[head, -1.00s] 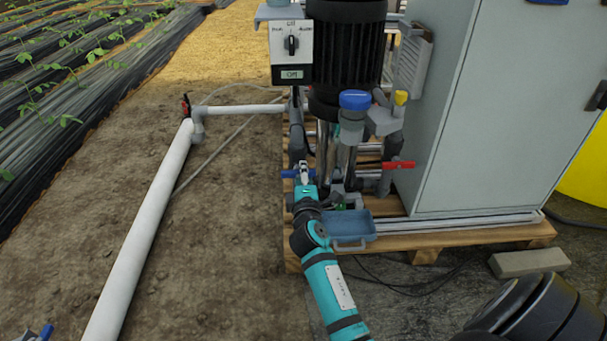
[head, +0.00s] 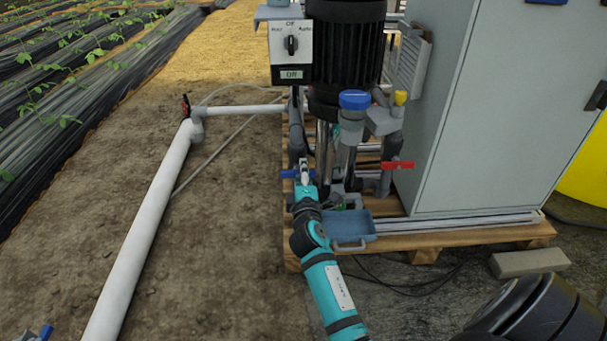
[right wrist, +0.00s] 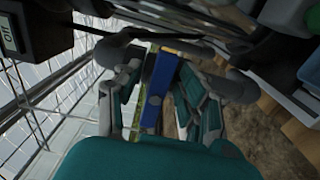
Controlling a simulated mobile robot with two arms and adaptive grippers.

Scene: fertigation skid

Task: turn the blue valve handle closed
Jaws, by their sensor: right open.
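The blue valve handle (head: 289,173) is at the left front of the pump skid in the head view, partly hidden by my right gripper. In the right wrist view the blue handle (right wrist: 158,88) runs lengthwise between the fingers. My right gripper (head: 304,170) is at the handle, its arm reaching in from below. In the right wrist view the right gripper (right wrist: 162,98) is open, with one finger on each side of the handle and gaps visible. Whether a fingertip touches it I cannot tell.
A red valve handle (head: 398,165) is to the right, before the grey cabinet (head: 490,120). A white pipe (head: 140,235) runs along the bare soil at left.

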